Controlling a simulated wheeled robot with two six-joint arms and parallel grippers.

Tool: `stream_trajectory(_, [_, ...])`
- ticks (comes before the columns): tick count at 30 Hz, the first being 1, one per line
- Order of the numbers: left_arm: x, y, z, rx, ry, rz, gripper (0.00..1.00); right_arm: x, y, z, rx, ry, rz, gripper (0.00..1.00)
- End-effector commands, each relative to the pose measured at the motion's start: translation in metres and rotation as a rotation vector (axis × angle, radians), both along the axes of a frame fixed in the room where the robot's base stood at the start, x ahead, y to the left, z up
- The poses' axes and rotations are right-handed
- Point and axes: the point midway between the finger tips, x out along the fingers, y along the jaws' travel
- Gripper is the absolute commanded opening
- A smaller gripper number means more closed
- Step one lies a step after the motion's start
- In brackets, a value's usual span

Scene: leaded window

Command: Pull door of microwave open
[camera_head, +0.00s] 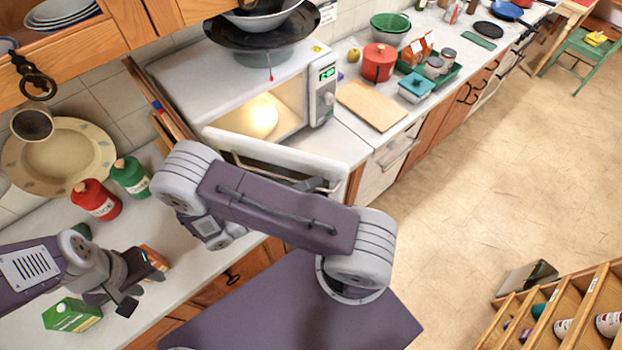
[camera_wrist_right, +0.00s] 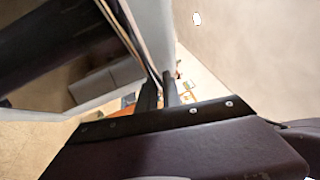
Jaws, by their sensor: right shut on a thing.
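The white microwave (camera_head: 240,85) stands on the counter with its lit inside showing. Its door (camera_head: 335,165) is swung partly open toward the front, and my right arm covers part of it. In the right wrist view the dark door glass (camera_wrist_right: 60,50) fills the upper left. My left gripper (camera_head: 143,290) is open and empty over the counter at the lower left.
A green carton (camera_head: 72,315), a red canister (camera_head: 97,200) and a green canister (camera_head: 131,177) stand on the left counter. Bowls (camera_head: 262,30) are stacked on the microwave. A cutting board (camera_head: 371,105) lies to its right.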

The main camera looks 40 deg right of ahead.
Motion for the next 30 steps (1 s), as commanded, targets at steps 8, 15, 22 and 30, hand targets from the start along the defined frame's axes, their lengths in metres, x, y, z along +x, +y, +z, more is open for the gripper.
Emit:
stream_trajectory(8, [0.0, 0.0, 0.0, 0.0, 0.0, 0.0, 0.36, -0.002, 0.002, -0.001, 0.001, 0.0, -0.012, 0.0])
stream_trajectory(15, [0.0, 0.0, 0.0, 0.0, 0.0, 0.0, 0.36, -0.002, 0.002, -0.001, 0.002, 0.001, -0.012, 0.12])
stream_trajectory(22, [0.0, 0.0, 0.0, 0.0, 0.0, 0.0, 0.36, -0.002, 0.002, -0.001, 0.001, 0.0, -0.011, 0.18])
stream_trajectory(30, [0.0, 0.0, 0.017, 0.0, 0.0, 0.0, 0.36, -0.005, 0.0, 0.016, -0.001, 0.001, -0.014, 0.18])
